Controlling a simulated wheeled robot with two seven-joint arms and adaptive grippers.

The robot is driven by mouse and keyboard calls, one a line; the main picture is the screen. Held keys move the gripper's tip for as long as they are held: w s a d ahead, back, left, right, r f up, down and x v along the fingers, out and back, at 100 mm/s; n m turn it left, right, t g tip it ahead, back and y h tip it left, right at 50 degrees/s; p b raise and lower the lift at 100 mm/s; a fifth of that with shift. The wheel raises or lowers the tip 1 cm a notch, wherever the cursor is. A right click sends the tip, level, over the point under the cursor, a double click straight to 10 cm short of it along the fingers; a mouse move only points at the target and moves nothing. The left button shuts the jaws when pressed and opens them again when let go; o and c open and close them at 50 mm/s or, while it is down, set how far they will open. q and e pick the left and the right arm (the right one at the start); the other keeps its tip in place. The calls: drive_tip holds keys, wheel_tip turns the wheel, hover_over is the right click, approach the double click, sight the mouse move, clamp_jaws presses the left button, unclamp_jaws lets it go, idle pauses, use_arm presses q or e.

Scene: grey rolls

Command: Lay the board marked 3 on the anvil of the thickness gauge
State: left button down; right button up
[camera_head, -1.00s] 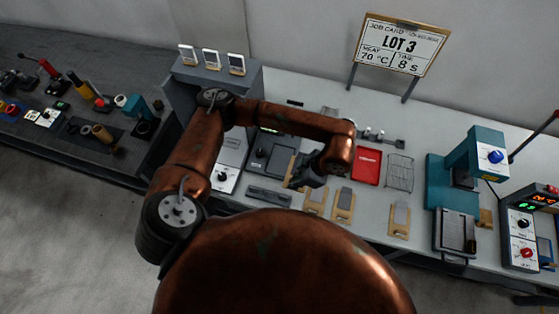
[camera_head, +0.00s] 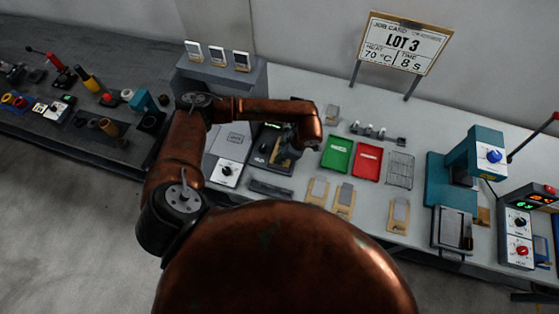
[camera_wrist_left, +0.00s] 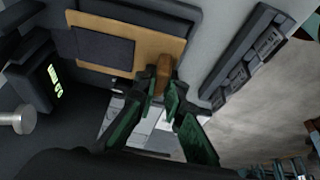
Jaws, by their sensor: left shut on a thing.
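My left gripper (camera_head: 290,147) is shut on the tab of a tan board (camera_head: 281,157) with a dark grey pad. In the left wrist view the fingers (camera_wrist_left: 168,90) pinch the tab, and the board (camera_wrist_left: 163,53) lies flat beyond them. The board's number is not readable. The thickness gauge (camera_head: 258,158) is a dark unit with a green-lit display; its display (camera_wrist_left: 53,78) shows left of the board in the wrist view. The board is over or on the gauge; I cannot tell if it touches the anvil. My right gripper is not in view.
Other boards lie at the bench front: one (camera_head: 317,190), another (camera_head: 343,201) and a third (camera_head: 399,216). A green tray (camera_head: 337,154), red tray (camera_head: 367,162) and wire rack (camera_head: 400,169) stand right. A dark slotted bar (camera_head: 270,189) lies in front of the gauge.

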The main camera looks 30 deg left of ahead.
use_arm(q)
wheel_tip(320, 180, down, 3)
drive_tip(key=shift+f, duration=0.1)
drive_tip(key=c, duration=2)
unclamp_jaws()
drive_tip(key=shift+r, duration=0.25)
drive_tip(key=b+v, duration=0.1)
drive_tip(key=v, duration=1)
drive_tip(key=shift+d+r+b, duration=0.15)
drive_tip(key=shift+r+b, duration=0.15)
drive_tip(key=shift+b, duration=0.05)
